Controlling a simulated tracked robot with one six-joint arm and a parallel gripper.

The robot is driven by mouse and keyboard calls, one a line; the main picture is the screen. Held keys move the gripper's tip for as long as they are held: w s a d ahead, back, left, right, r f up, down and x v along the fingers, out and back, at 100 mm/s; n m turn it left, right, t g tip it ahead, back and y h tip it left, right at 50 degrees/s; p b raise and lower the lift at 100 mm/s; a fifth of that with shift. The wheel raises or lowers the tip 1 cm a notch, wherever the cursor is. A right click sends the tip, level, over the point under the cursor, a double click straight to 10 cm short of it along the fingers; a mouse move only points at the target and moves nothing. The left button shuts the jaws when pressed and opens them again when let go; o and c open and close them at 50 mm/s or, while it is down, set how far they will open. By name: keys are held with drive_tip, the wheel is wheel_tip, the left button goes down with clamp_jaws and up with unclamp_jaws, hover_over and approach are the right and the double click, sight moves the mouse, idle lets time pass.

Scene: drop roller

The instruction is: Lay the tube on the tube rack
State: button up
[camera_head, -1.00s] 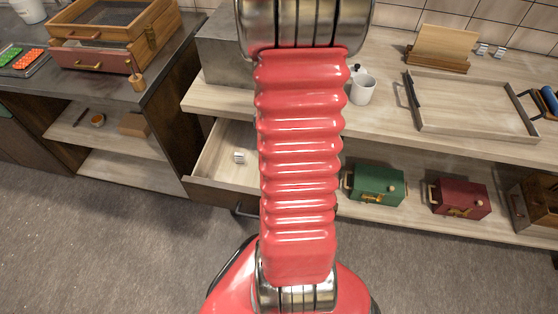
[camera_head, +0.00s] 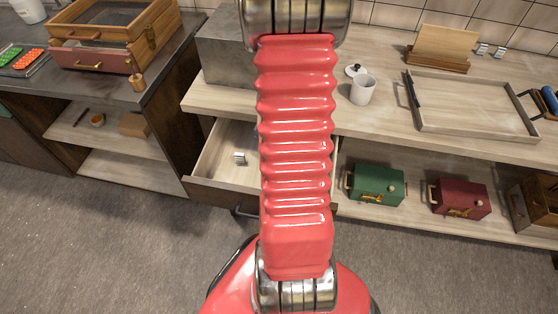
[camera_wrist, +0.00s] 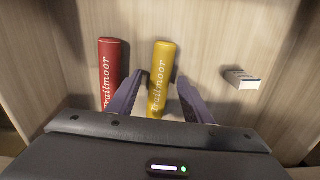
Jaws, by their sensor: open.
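My gripper (camera_wrist: 161,77) is open, with one dark finger on each side of the yellow tube. I cannot tell whether the fingers touch it. The head view shows my arm but not my gripper or these tubes. I cannot make out a tube rack for certain.
A small white box (camera_wrist: 240,78) lies right of the tubes; a similar one (camera_head: 239,158) sits in the open drawer (camera_head: 222,171). A white mug (camera_head: 363,90), a wooden tray (camera_head: 478,132) and a box-like grey block (camera_head: 222,55) stand on the counter.

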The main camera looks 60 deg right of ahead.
clamp_jaws()
idle(0.6)
drive_tip(key=shift+r, duration=0.7)
drive_tip(key=a, duration=0.1)
drive_tip(key=w+a, duration=0.1)
drive_tip(key=a, duration=0.1)
drive_tip(key=shift+w+a+r, duration=0.25)
drive_tip(key=shift+w+a, duration=0.1)
wheel_tip(320, 180, up, 13)
